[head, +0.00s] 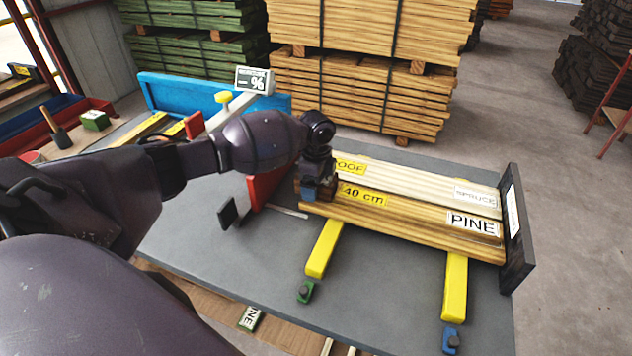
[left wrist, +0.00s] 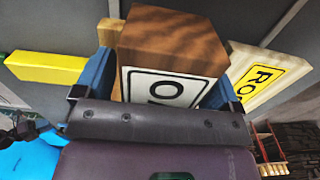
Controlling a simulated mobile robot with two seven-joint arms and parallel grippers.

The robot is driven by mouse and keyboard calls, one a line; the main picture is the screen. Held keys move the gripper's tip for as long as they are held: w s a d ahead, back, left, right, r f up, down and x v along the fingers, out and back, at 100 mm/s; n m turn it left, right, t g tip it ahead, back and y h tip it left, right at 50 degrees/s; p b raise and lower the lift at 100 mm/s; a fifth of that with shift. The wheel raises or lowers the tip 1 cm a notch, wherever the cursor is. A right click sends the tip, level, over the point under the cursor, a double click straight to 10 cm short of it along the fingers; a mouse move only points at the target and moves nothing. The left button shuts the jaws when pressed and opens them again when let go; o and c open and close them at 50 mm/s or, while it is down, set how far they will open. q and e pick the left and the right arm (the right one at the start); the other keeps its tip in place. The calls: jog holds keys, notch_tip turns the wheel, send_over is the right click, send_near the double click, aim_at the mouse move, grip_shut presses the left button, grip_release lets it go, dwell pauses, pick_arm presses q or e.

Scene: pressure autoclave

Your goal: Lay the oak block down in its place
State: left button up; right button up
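My left gripper (head: 318,188) is at the near-left ends of two long boards on the grey table. In the left wrist view, its blue fingers (left wrist: 160,75) are shut on the brown oak block (left wrist: 172,38), which has a white label showing "O" and part of a further letter. The head view mostly hides the block behind the gripper. The pine board (head: 420,222) has a "40 cm" tag, and the spruce board (head: 420,186) behind it has a yellow tag. Whether the block touches the boards or the table is unclear. My right gripper is not in view.
Yellow bars (head: 324,248) stick out in front of the boards. A black end plate (head: 515,230) stands at their right end. A red plate (head: 266,186) and a small display (head: 254,80) are left of and behind the gripper. The table's front left (head: 215,262) is clear.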

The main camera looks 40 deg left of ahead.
pick_arm(q)
jog(key=shift+r, duration=0.25)
notch_tip(320, 180, up, 11)
jog(key=shift+r+p, duration=0.15)
jog(key=shift+p, duration=0.55)
jog(key=shift+r, duration=0.25)
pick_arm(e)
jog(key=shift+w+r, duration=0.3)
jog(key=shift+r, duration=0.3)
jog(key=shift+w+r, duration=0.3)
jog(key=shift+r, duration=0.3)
